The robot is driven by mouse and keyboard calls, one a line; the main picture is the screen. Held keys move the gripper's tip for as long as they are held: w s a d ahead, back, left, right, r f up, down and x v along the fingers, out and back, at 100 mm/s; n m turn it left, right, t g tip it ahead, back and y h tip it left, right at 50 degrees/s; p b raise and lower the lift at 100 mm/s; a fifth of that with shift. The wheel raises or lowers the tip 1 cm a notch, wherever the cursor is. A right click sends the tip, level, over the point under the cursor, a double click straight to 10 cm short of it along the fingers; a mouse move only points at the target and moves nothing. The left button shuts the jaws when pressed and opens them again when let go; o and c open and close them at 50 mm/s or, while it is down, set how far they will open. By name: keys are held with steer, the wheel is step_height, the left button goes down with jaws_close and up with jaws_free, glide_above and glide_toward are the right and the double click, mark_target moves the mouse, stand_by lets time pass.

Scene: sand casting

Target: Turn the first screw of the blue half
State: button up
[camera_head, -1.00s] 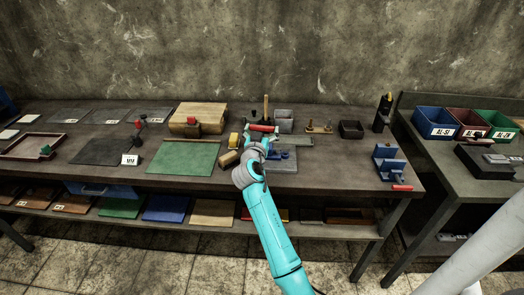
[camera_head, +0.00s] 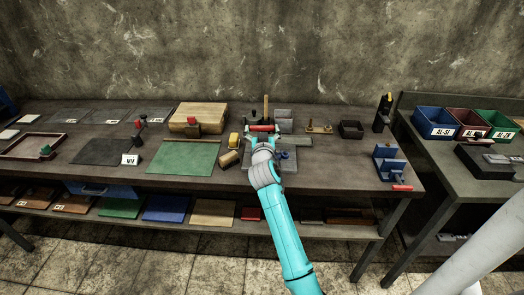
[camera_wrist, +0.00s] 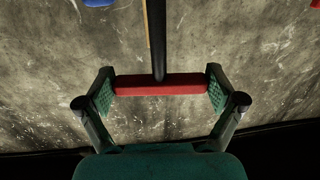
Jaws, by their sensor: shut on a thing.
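My gripper (camera_wrist: 160,90) is shut on the red crossbar (camera_wrist: 185,84) of a T-shaped tool, with one finger pad at each end of the bar. The tool's black shaft (camera_wrist: 158,40) runs from the middle of the bar out of the top of the wrist view. In the head view the red bar (camera_head: 263,128) shows over the back of the bench, beyond my arm. A small blue part (camera_head: 285,155) sits on a grey plate right of my arm, partly hidden; I cannot tell if it is the blue half. No screw can be made out.
A blue fixture (camera_head: 388,163) stands at the bench's right end. Grey blocks (camera_head: 284,125) and a dark box (camera_head: 351,129) are at the back.

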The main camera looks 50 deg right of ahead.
steer(key=shift+r, duration=0.15)
stand_by(0.3)
steer(key=shift+r, duration=2.45)
